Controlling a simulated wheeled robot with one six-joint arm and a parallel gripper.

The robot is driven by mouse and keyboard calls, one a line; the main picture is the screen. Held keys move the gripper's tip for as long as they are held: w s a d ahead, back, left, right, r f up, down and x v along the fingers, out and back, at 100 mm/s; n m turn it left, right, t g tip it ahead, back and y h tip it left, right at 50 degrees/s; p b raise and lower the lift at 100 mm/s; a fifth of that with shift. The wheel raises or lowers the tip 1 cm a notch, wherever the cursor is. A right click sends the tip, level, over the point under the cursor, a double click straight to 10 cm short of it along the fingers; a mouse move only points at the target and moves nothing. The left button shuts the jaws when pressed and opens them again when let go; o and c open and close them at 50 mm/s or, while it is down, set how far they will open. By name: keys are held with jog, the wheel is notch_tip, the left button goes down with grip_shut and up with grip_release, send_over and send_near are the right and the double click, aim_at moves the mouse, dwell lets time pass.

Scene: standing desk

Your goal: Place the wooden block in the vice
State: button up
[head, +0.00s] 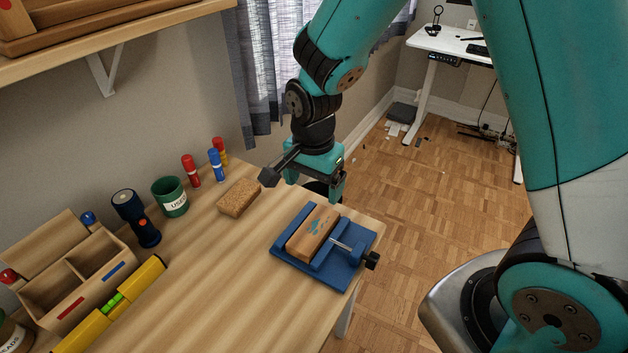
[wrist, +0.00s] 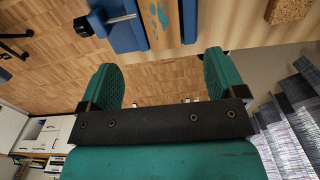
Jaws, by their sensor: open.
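The wooden block (head: 311,231) sits in the blue vice (head: 353,269), lying between its two jaws, with a teal mark on its top. Whether the jaws press on it I cannot tell. In the wrist view the block (wrist: 160,20) and part of the vice (wrist: 125,32) show at the top edge. My gripper (head: 310,190) is above and behind the vice, apart from the block. In the wrist view its two teal fingers (wrist: 160,85) are spread with nothing between them.
A cork-coloured block (head: 239,198) lies left of the vice. Red and blue markers (head: 216,165), a green cup (head: 170,197), a flashlight (head: 137,218), a wooden organizer (head: 73,284) and a yellow level (head: 88,331) stand further left. The desk front (head: 225,300) is clear.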

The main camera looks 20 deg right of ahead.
jog(key=s+a+r+n+y, duration=0.2)
jog(key=s+r+n, duration=0.6)
jog(key=s+n, duration=0.1)
jog(key=s+a+r+n+y, duration=0.2)
jog(key=s+r+n, duration=0.6)
jog(key=s+n, duration=0.1)
jog(key=shift+a+r, duration=0.35)
